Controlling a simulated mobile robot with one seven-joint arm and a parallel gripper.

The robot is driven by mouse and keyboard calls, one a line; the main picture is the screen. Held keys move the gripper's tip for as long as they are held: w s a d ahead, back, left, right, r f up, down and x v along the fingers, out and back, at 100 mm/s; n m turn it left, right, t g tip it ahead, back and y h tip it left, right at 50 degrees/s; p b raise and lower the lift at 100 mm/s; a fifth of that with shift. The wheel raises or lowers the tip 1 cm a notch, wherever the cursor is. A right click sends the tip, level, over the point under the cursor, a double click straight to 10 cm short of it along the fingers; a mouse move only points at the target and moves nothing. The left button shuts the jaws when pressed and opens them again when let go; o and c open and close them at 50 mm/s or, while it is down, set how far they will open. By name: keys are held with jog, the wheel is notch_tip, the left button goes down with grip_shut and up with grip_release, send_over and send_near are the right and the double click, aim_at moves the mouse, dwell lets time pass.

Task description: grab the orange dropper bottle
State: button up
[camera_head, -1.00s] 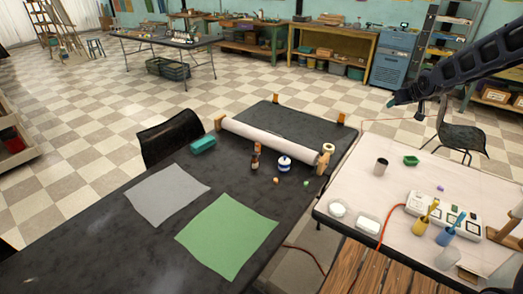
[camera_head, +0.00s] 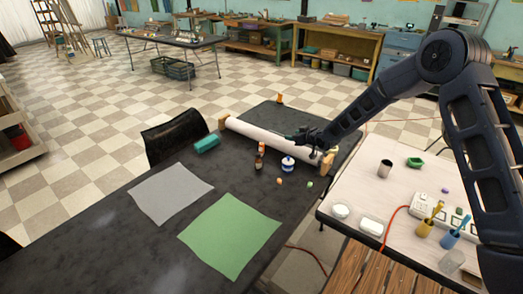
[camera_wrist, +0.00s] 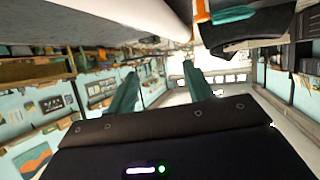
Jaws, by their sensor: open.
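The orange dropper bottle (camera_head: 259,161) stands upright on the dark table in the head view, in front of the white paper roll. It is small and amber-brown there, with a darker lower part. I cannot make it out in the wrist view. My gripper (camera_head: 296,136) is above the paper roll, to the right of and higher in the picture than the bottle, apart from it. In the wrist view my gripper (camera_wrist: 160,85) shows two teal fingers spread wide, with nothing between them.
A white and blue jar (camera_head: 288,165) stands right of the bottle, near small orange and green balls. The paper roll (camera_head: 266,137) lies behind. A teal block (camera_head: 207,143), grey sheet (camera_head: 171,193) and green sheet (camera_head: 230,235) lie left and in front. A light side table (camera_head: 350,190) stands right.

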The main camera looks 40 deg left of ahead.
jog(key=n+g+y, duration=0.1)
send_near(263, 146)
jog(key=x, duration=1.1)
jog(key=shift+w+a, duration=0.2)
jog(key=shift+a, duration=0.05)
jog(key=c, duration=1)
